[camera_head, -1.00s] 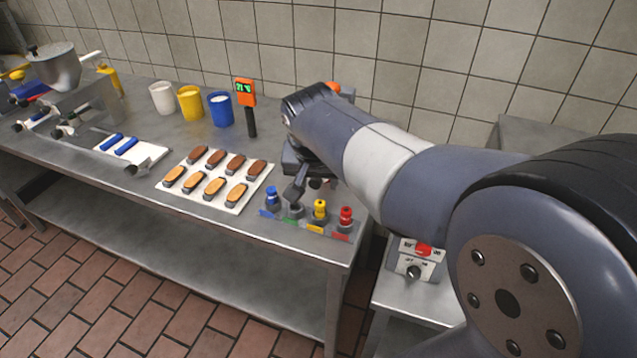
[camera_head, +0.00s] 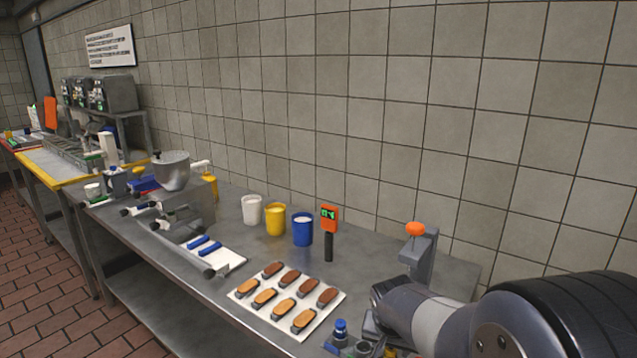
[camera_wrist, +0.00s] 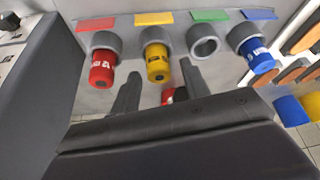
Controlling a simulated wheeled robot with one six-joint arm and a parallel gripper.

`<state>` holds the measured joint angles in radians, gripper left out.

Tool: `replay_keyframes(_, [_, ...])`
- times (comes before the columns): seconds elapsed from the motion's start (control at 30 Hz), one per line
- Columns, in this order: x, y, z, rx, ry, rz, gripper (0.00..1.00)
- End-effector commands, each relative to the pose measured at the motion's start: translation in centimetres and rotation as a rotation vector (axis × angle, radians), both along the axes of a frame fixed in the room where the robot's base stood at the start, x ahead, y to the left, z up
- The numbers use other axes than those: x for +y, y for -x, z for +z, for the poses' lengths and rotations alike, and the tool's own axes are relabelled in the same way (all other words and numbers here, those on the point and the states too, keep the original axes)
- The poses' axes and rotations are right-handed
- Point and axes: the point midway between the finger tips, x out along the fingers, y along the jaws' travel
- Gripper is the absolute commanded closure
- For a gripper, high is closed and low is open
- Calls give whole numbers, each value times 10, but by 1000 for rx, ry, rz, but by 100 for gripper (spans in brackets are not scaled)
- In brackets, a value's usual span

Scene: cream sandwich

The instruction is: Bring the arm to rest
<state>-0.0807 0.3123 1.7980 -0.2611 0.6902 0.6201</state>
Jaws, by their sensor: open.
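My arm (camera_head: 440,318) enters the head view at the lower right, reaching over the front right part of the steel table. Its gripper end is mostly hidden there. In the wrist view my gripper (camera_wrist: 160,72) is open, with two dark fingers apart. It is close to a row of grey ring holders. A red nozzle (camera_wrist: 102,70), a yellow nozzle (camera_wrist: 158,62) and a blue nozzle (camera_wrist: 257,55) stand in three of them. The ring by the green label (camera_wrist: 204,42) is empty. A small red thing (camera_wrist: 170,95) shows partly behind the fingers; I cannot tell what it is.
A white tray of several eclair-like pastries (camera_head: 252,318) lies left of my arm. An orange-topped thermometer (camera_head: 329,218) and white, yellow and blue cups (camera_head: 302,230) stand behind it. A grey post with an orange knob (camera_head: 416,229) rises behind my arm. The tiled wall bounds the back.

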Motion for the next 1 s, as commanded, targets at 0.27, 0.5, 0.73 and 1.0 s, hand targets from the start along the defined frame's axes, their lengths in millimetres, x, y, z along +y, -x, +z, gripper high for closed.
replay_keyframes(0.27, [-1, -4, 3, -3, 0, 0, 56])
replay_keyframes(0.5, [-1, -3, 6, 0, 0, 0, 56])
replay_keyframes(0.73, [-1, -3, 5, 0, 1, 0, 56])
replay_keyframes(1.0, [1, 1, 8, -7, -1, 0, 56])
